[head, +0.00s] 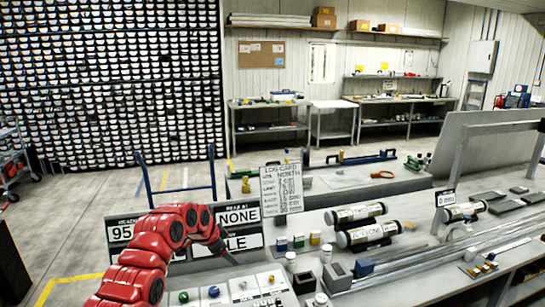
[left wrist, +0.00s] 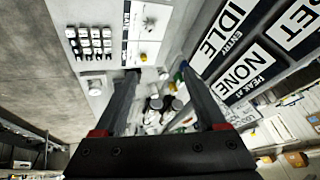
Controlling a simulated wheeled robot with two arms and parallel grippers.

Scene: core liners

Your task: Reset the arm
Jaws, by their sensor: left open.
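My left arm (head: 150,260), red and segmented, comes in from the lower left in the head view. It arches over the front left of the bench. Beyond the fingers are the bench and small containers, apart from the fingers as far as I can tell. My right gripper is in neither view.
Sign boards reading NONE (head: 239,215) and a log card (head: 281,189) stand near the arm. Labelled cylinders (head: 368,233), small bottles (head: 291,262) and long clear tubes (head: 440,259) crowd the bench to the right. Open floor (head: 75,215) lies left.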

